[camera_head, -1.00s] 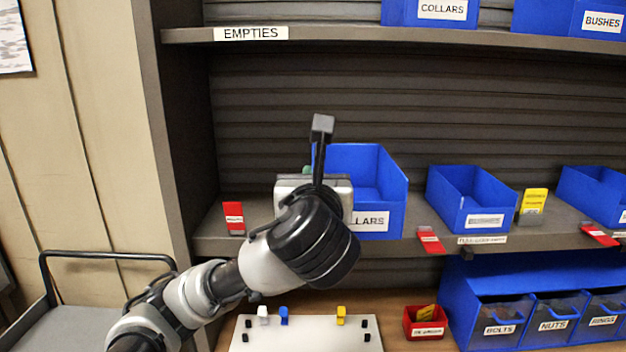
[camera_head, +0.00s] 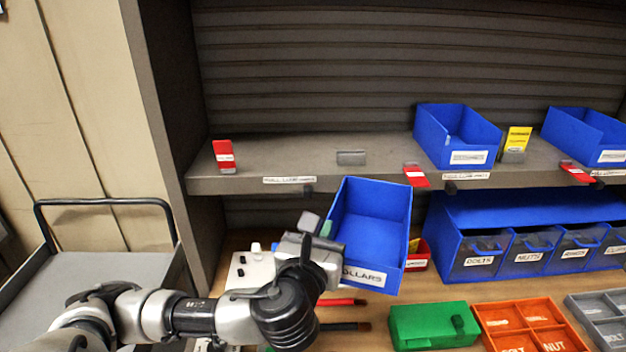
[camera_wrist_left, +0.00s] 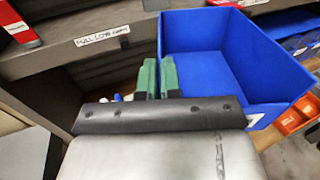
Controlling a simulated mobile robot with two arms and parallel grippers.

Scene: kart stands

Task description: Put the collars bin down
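The blue collars bin (camera_head: 372,212), with its label partly covered, hangs in front of the shelf edge, above the workbench. It looks empty inside and is a little tilted in the head view. My left gripper (camera_head: 326,228) is shut on the bin's left wall. In the left wrist view, the green fingertips (camera_wrist_left: 157,78) are close together at that wall of the bin (camera_wrist_left: 210,45). My wrist hides part of the bin's front left. My right gripper is in neither view.
The middle shelf (camera_head: 285,170) has a bare stretch between a red card (camera_head: 224,156) and another blue bin (camera_head: 457,137). Below are a drawer unit (camera_head: 520,235), a green box (camera_head: 432,325) and an orange tray (camera_head: 528,325) on the workbench. A grey cart (camera_head: 95,270) stands left.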

